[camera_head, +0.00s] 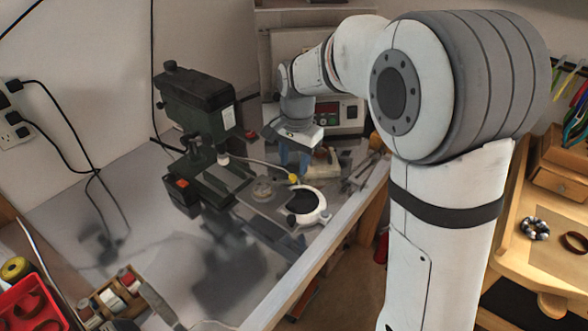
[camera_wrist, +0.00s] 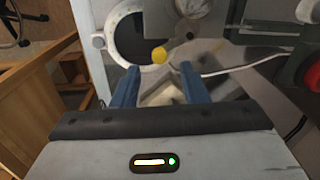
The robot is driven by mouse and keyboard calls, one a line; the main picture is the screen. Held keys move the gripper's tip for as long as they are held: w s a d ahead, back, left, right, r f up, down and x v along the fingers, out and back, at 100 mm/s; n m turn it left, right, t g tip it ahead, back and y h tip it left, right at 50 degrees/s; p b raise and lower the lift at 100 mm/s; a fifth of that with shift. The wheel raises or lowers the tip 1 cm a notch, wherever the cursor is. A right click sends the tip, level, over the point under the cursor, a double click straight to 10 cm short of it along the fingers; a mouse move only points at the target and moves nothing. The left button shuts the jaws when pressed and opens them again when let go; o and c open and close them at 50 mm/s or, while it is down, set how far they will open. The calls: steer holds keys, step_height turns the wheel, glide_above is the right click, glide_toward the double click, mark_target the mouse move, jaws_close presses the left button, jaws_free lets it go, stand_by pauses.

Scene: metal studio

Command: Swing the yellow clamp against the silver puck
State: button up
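The yellow clamp (camera_head: 293,178) shows as a small round yellow end at the edge of the drill press's plate. In the wrist view its yellow end (camera_wrist: 160,55) lies just beyond and between my fingertips. The silver puck (camera_head: 262,191) lies flat on the plate, left of the yellow end and apart from it. A round grey disc at the top of the wrist view (camera_wrist: 190,8) looks like the puck, cut by the frame edge. My gripper (camera_head: 293,158) has blue fingers spread apart and empty, above the clamp; the fingers also show in the wrist view (camera_wrist: 159,69).
A dark green drill press (camera_head: 200,112) stands left of my gripper. A white ring with a black centre (camera_head: 308,206) lies beside the clamp, near the bench edge. A pale cable runs past the clamp. A box with a control panel (camera_head: 340,115) stands behind.

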mark_target(295, 176)
steer(key=shift+s+d+r, duration=0.1)
steer(key=shift+r, duration=2.05)
steer(key=shift+s+d, duration=0.1)
steer(key=s+d+n+t, duration=0.1)
steer(key=s+d+n, duration=0.2)
steer(key=s+d, duration=0.4)
steer(key=s+d+f+n+t, duration=0.1)
steer(key=s+d+n, duration=0.2)
steer(key=s+d, duration=0.4)
steer(key=s, duration=0.7)
steer(key=shift+s+d+f+n+t+h, duration=0.15)
steer(key=shift+s+f+n+t+h, duration=0.05)
steer(key=shift+s+n+t+h, duration=0.1)
